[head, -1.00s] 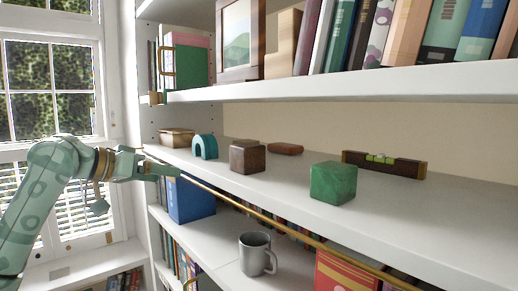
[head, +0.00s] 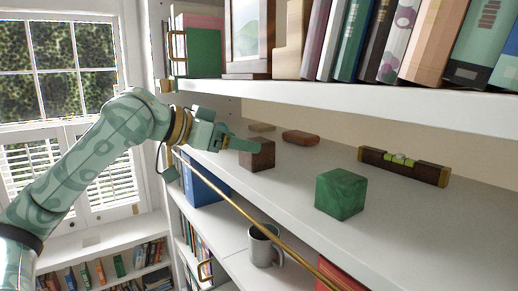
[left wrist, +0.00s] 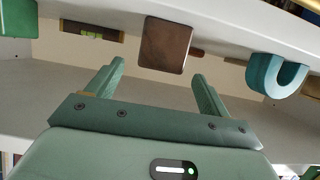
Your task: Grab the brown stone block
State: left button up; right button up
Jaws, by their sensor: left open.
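The brown stone block (head: 260,154) stands on the middle shelf, its left part partly covered by my gripper in the head view. In the left wrist view the brown block (left wrist: 166,45) is ahead of my open fingers, roughly centred between them and a little beyond the tips. My left gripper (head: 238,144) is at the block's left side in the head view; it also shows in the left wrist view (left wrist: 160,72), with nothing between its fingers. I cannot tell whether a finger touches the block. My right gripper is not in view.
A green block (head: 341,194), a spirit level (head: 405,165) and a reddish-brown piece (head: 300,137) are on the same shelf. A teal arch (left wrist: 275,72) is beside the brown block. The upper shelf (head: 370,101) overhangs; a grey mug (head: 263,247) is below.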

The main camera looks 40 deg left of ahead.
pick_arm(q)
jog(key=p+x, duration=0.2)
jog(key=shift+w+f+p, duration=0.1)
jog(key=shift+w+p, duration=0.3)
jog(key=shift+w+d+f, duration=0.15)
jog(key=shift+w, duration=0.15)
jog(key=shift+w+d+f+p, duration=0.2)
jog(key=shift+w+f+p, duration=0.1)
jog(key=shift+w+p, duration=0.1)
jog(key=shift+s+a, duration=0.1)
jog(key=c, duration=1.5)
jog(key=shift+o, duration=0.2)
